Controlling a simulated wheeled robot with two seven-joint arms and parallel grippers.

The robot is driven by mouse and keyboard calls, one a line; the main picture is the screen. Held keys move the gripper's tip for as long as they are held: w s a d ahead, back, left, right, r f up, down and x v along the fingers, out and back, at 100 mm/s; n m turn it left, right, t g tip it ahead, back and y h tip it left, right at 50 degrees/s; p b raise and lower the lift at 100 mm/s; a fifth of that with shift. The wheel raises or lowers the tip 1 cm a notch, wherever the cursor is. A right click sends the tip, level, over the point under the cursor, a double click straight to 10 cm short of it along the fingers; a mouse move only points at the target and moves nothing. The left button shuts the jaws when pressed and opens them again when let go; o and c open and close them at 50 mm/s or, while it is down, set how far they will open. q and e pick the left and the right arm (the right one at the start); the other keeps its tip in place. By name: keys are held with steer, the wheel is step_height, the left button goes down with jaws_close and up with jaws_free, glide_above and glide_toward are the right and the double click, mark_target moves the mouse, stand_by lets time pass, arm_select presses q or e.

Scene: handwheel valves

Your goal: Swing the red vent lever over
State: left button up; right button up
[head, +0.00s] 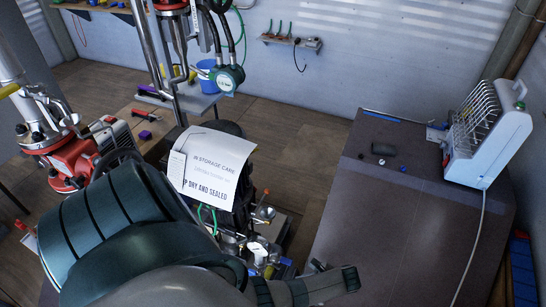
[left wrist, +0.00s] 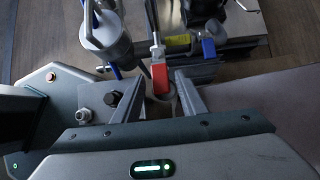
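In the left wrist view the red lever (left wrist: 160,78) has a red grip on a pale metal stem that runs up the picture. My left gripper (left wrist: 160,86) is open, with one finger on each side of the red grip. A gap shows between the grip and each finger, so they look apart. In the head view my left arm fills the lower left and hides much of the valve assembly; I cannot make out the left fingertips or clearly identify the lever there. My right gripper is not in view.
Beside the lever are a blue handle (left wrist: 208,50), a yellow part (left wrist: 178,42) and a metal cylinder (left wrist: 106,40). A printed sheet (head: 212,165) hangs over the machinery. A dark table (head: 400,220) at right is mostly clear, with a white rack (head: 487,140) on it.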

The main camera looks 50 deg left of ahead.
arm_select(q)
steer(key=shift+s+a+f+b, duration=0.15)
steer(key=shift+a+f+b, duration=0.15)
steer(key=shift+f, duration=0.35)
steer(key=shift+a+r, duration=0.1)
steer(key=c, duration=0.8)
